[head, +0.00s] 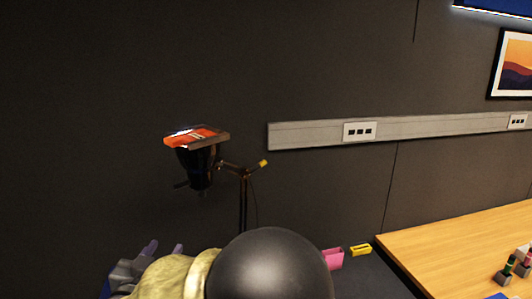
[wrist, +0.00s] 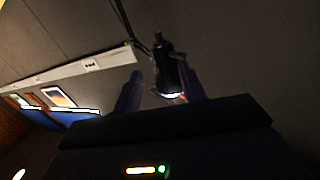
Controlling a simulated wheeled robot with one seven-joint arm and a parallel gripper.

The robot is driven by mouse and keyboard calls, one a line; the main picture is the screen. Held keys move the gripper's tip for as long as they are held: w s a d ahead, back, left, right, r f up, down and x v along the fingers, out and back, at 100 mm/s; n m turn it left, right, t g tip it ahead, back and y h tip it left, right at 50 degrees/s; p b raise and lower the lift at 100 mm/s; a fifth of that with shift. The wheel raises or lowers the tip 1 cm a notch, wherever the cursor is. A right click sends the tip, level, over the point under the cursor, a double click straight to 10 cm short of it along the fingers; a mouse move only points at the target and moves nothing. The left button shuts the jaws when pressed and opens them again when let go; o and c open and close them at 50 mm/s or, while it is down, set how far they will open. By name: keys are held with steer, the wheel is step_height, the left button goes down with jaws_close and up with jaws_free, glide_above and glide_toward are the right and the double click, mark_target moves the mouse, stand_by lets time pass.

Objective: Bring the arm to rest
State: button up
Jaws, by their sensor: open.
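My gripper (head: 162,250) shows at the lower left of the head view, its purple fingertips pointing up and the rest partly hidden behind my arm. In the wrist view my gripper (wrist: 162,78) has its two purple fingers spread apart. It is open, with nothing held between them. A dark lamp-like device shows beyond the fingers and does not appear gripped.
A wooden table (head: 450,245) with small bottles is at the right. A pink item (head: 333,259) and yellow box (head: 361,250) lie on a dark surface beside it.

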steer(key=w+d+f+n+g+y, duration=0.2)
steer(key=w+d+y, duration=0.1)
steer(key=w+d, duration=0.35)
steer(key=d+f+n+g+y, duration=0.15)
steer(key=d+f+g, duration=0.25)
steer(key=d+f, duration=0.45)
steer(key=s+d+f+g+h, duration=0.1)
steer(key=s+d+f+g, duration=0.3)
steer(key=s+d, duration=0.4)
steer(key=s+d+f+m+g+h, duration=0.1)
steer(key=s+d+f+g+h, duration=0.1)
steer(key=s+d+g, duration=0.3)
steer(key=s+d+f, duration=0.1)
steer(key=s+d, duration=0.3)
steer(key=d, duration=0.4)
steer(key=shift+d+f, duration=0.35)
steer(key=shift+d, duration=0.05)
steer(key=shift+m, duration=0.25)
